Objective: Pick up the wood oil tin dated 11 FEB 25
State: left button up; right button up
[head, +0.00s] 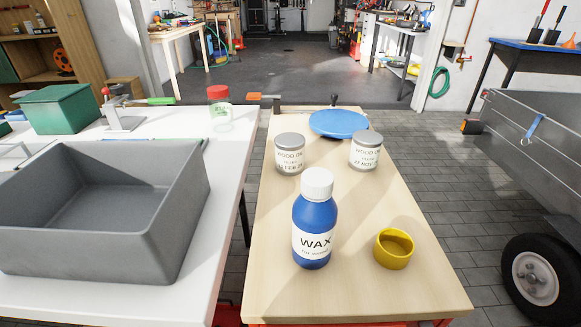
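Two small tins with grey lids and white wood oil labels stand upright on the wooden bench. The left tin (289,154) has a date that looks like 11 FEB, its year hard to read. The right tin (366,151) has a date that looks like 27 NOV, its year also unclear. The left tin stands just behind the wax bottle, with its front clear in view. Neither of my grippers is in view.
A blue wax bottle (315,222) with a white cap stands in front of the tins. A yellow cup (394,249) is at front right and a blue disc (339,123) behind. A grey bin (95,246) sits on the white table left, beside a red-lidded jar (219,108).

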aim_at(289, 146)
jog(key=k+l+u, duration=0.35)
jog(key=k+l, duration=0.2)
jog(key=l+u, duration=0.1)
jog(key=l, duration=0.35)
jog(key=k+l+u, duration=0.15)
jog(key=l, duration=0.3)
jog(key=l+u, duration=0.1)
jog(key=l, duration=0.35)
jog(key=k+l+u, duration=0.1)
jog(key=l, duration=0.35)
jog(key=i+l+u, duration=0.2)
jog(key=l, duration=0.4)
jog(key=i+l+u, duration=0.2)
jog(key=l, duration=0.35)
jog(key=l+u, duration=0.2)
jog(key=l, duration=0.4)
jog(key=i+l+u, duration=0.25)
jog(key=i+l, duration=0.3)
jog(key=i+l+u, duration=0.3)
jog(key=i+l, duration=0.15)
jog(key=l, duration=0.2)
